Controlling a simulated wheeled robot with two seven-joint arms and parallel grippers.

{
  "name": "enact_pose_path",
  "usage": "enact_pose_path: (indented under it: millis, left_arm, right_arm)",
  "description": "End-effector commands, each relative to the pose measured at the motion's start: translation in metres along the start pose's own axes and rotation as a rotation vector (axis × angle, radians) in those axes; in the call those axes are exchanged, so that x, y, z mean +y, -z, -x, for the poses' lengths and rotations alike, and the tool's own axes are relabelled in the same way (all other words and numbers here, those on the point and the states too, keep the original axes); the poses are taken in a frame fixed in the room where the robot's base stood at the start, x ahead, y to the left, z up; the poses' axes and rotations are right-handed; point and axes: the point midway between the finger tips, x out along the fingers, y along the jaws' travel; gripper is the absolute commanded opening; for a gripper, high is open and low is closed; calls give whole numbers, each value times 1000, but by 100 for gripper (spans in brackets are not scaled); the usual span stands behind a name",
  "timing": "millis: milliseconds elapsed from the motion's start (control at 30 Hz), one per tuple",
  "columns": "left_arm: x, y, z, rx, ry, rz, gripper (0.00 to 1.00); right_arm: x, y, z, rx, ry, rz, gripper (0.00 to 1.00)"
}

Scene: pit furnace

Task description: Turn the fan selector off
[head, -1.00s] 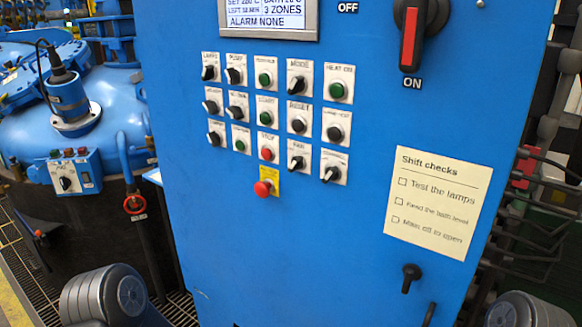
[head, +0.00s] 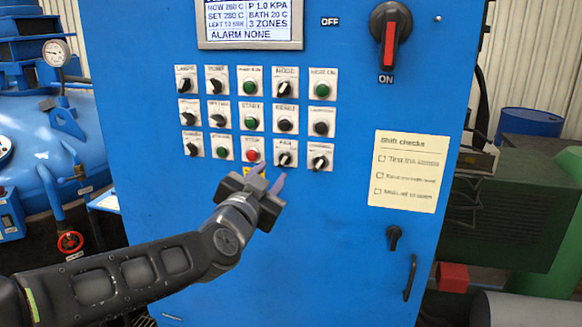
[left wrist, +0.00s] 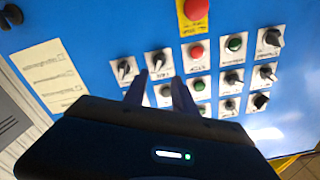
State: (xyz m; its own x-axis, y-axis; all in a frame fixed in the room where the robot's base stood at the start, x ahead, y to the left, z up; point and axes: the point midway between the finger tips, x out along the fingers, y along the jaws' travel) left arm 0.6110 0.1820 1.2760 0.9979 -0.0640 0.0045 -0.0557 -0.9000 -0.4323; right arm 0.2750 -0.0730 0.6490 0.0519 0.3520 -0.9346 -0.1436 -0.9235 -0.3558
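The fan selector (head: 285,159) is a black knob on a white plate, in the bottom row of the blue cabinet's front, just right of the red stop button (head: 251,155). Its exact setting is too small to read. My left gripper (head: 270,178) is in front of the panel, just below and left of the selector in the head view. In the left wrist view, turned upside down, the fan selector (left wrist: 157,63) shows just beyond the two fingertips (left wrist: 159,90). The fingers are apart, with nothing between them, and do not appear to touch the knob. My right gripper is out of view.
Other knobs and buttons crowd close around; another selector (head: 319,161) sits right of the fan. The red emergency button (left wrist: 196,10) shows in the wrist view and is hidden behind my gripper in the head view. A main switch (head: 390,40) and checklist (head: 408,170) are right.

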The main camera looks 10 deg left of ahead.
Motion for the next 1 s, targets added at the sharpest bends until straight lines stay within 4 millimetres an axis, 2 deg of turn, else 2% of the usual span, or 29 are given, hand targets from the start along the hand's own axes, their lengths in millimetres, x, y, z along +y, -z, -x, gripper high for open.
enact_pose_path:
  millis: [167, 567, 1000]
  left_arm:
    - [0, -1, 0, -1, 0, -75, 33]
    - [1, -1, -6, -3, -2, -75, 33]
    - [1, -1, -67, -4, -2, -75, 33]
  right_arm:
    - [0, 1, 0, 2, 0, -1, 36]
    - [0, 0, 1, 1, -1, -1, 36]
    - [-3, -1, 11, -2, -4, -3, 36]
